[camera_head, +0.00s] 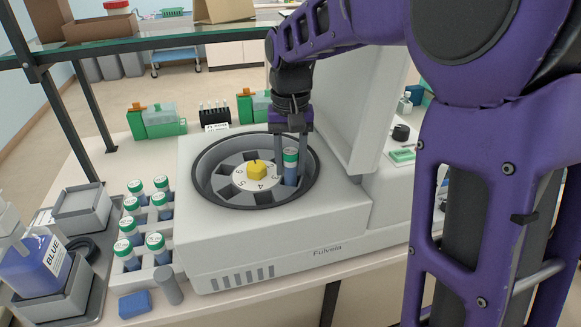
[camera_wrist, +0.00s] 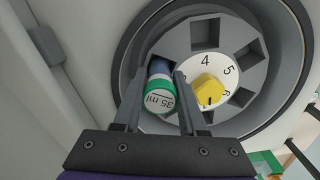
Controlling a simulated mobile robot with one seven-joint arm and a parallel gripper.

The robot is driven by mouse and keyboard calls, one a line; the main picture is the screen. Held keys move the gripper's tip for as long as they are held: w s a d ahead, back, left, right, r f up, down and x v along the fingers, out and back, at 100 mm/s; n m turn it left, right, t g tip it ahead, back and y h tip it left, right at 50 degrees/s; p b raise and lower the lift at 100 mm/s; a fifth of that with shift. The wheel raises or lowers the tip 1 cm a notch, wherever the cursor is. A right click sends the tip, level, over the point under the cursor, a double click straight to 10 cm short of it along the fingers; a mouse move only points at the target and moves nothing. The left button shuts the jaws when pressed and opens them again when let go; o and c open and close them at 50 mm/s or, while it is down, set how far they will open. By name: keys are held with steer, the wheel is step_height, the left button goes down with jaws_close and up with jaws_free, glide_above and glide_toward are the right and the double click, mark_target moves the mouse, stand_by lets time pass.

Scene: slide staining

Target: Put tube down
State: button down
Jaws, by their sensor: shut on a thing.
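My gripper (camera_head: 288,165) reaches down into the open bowl of the white centrifuge (camera_head: 280,235). It is shut on a tube (camera_head: 290,174) with a blue body and a green and white cap. The tube stands nearly upright at the right side of the grey rotor (camera_head: 232,199). In the wrist view the tube (camera_wrist: 159,92) sits between the two fingers of my gripper (camera_wrist: 157,82), its cap marked "35 ml". Its lower end is at a dark rotor slot; how deep it goes is hidden. A yellow knob (camera_wrist: 208,90) is at the numbered hub.
The raised centrifuge lid (camera_head: 362,105) stands right behind the bowl. Several similar capped tubes stand in a rack (camera_head: 133,262) at the left. A blue block (camera_head: 135,305) and a grey cylinder (camera_head: 168,285) are at the front. A BLUE bottle (camera_head: 35,265) stands far left.

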steer(key=shift+f, duration=0.45)
steer(key=shift+f, duration=0.45)
steer(key=shift+c, duration=2.3)
jaws_free()
steer(key=shift+r, duration=0.1)
step_height(320, 180, up, 13)
steer(key=shift+f+p, duration=0.1)
steer(key=shift+p, duration=0.8)
